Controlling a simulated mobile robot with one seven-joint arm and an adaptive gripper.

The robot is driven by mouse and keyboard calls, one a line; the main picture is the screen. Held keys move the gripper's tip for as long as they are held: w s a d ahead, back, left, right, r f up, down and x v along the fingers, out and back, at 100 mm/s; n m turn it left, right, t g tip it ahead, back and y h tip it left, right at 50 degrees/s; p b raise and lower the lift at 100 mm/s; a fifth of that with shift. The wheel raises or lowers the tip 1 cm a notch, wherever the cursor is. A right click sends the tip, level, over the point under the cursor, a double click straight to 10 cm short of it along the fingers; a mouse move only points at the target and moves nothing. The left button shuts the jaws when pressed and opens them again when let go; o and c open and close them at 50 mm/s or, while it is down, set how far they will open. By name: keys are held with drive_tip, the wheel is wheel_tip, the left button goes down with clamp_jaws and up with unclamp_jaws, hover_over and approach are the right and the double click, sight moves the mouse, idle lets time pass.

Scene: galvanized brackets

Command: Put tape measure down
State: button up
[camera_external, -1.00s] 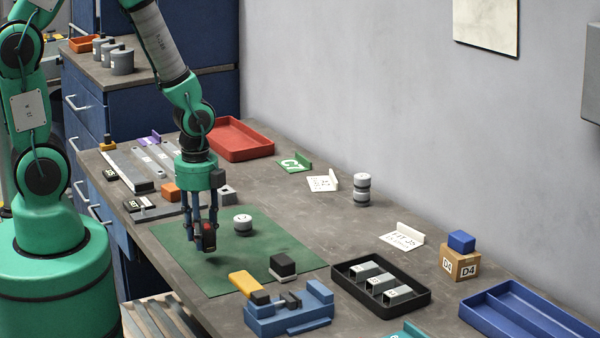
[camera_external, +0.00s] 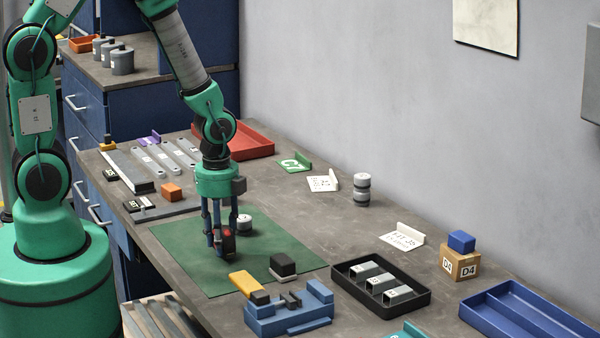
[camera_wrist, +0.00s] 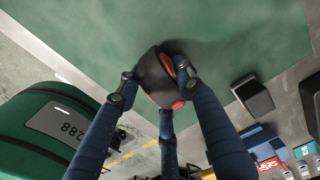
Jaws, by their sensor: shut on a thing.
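The tape measure (camera_wrist: 154,76) is dark with red parts. It sits between the blue fingers of my gripper (camera_external: 223,246), which is shut on it. In the external view the tape measure (camera_external: 228,240) shows as a dark and red shape at the fingertips, low over the green mat (camera_external: 190,266). I cannot tell whether it touches the mat. The wrist view shows the mat (camera_wrist: 235,30) behind it. The fingers hide part of the tape measure.
A grey-white round piece (camera_external: 244,224) stands just behind my gripper. A blue fixture (camera_external: 290,316), a yellow piece (camera_external: 245,283) and a black block (camera_external: 283,265) lie at the mat's front. A black tray (camera_external: 418,303) stands to the right. The mat's middle right is clear.

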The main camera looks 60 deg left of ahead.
drive_tip(key=shift+f, duration=0.7)
drive_tip(key=shift+f, duration=0.15)
drive_tip(key=o, duration=1.4)
wheel_tip(320, 180, up, 12)
drive_tip(key=p, duration=0.2)
drive_tip(key=shift+p, duration=0.3)
drive_tip(key=shift+r, duration=0.2)
